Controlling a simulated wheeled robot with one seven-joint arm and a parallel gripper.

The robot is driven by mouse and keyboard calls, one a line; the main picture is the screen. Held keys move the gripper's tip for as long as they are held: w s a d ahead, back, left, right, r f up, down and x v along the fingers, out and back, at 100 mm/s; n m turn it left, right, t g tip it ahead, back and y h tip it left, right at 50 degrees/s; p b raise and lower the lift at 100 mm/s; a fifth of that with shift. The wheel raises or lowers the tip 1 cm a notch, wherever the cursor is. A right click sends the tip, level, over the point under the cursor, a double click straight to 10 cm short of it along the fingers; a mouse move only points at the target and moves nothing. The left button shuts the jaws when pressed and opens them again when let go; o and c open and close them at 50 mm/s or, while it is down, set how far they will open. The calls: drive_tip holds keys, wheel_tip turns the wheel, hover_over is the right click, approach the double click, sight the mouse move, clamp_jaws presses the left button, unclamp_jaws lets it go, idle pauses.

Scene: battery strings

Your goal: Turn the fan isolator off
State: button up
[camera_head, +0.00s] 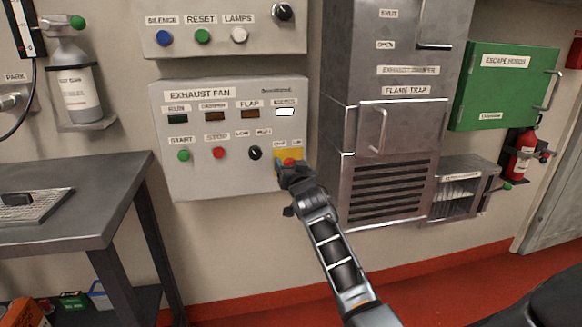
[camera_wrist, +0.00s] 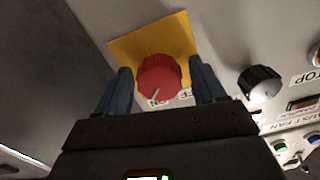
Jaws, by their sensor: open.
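The fan isolator is a red rotary knob (camera_head: 289,162) on a yellow plate (camera_head: 297,156), at the lower right of the grey exhaust fan panel (camera_head: 220,122). In the wrist view the red knob (camera_wrist: 159,76) sits between my two fingers, in front of the yellow plate (camera_wrist: 150,39). A pale pointer line on the knob points down toward the ON label (camera_wrist: 155,102); the OFF label (camera_wrist: 186,95) is to its right. My gripper (camera_wrist: 163,86) is open, with a finger on each side of the knob. In the head view my gripper (camera_head: 288,176) covers the knob's lower part.
A black selector knob (camera_head: 255,153), a red button (camera_head: 219,153) and a green START button (camera_head: 183,155) lie left of the isolator. The metal flame trap cabinet (camera_head: 388,150) stands close on the right. A dark table (camera_head: 70,220) is at the left.

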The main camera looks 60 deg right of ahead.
drive_tip(key=c, duration=1)
drive_tip(key=n+p, duration=0.2)
drive_tip(key=n, duration=0.2)
drive_tip(key=shift+w+a+r+n, duration=0.1)
drive_tip(key=shift+n, duration=0.2)
drive_tip(key=n+p, duration=0.2)
drive_tip(key=n, duration=0.2)
drive_tip(key=shift+n, duration=0.3)
drive_tip(key=n+p, duration=0.2)
drive_tip(key=n, duration=0.2)
drive_tip(key=shift+n, duration=0.3)
drive_tip(key=shift+w+a+f+n+p, duration=0.15)
drive_tip(key=shift+n+p, duration=0.2)
drive_tip(key=shift+n, duration=0.7)
drive_tip(key=shift+s+d+f+n+p, duration=0.1)
drive_tip(key=shift+n+p, duration=0.2)
drive_tip(key=shift+n, duration=0.75)
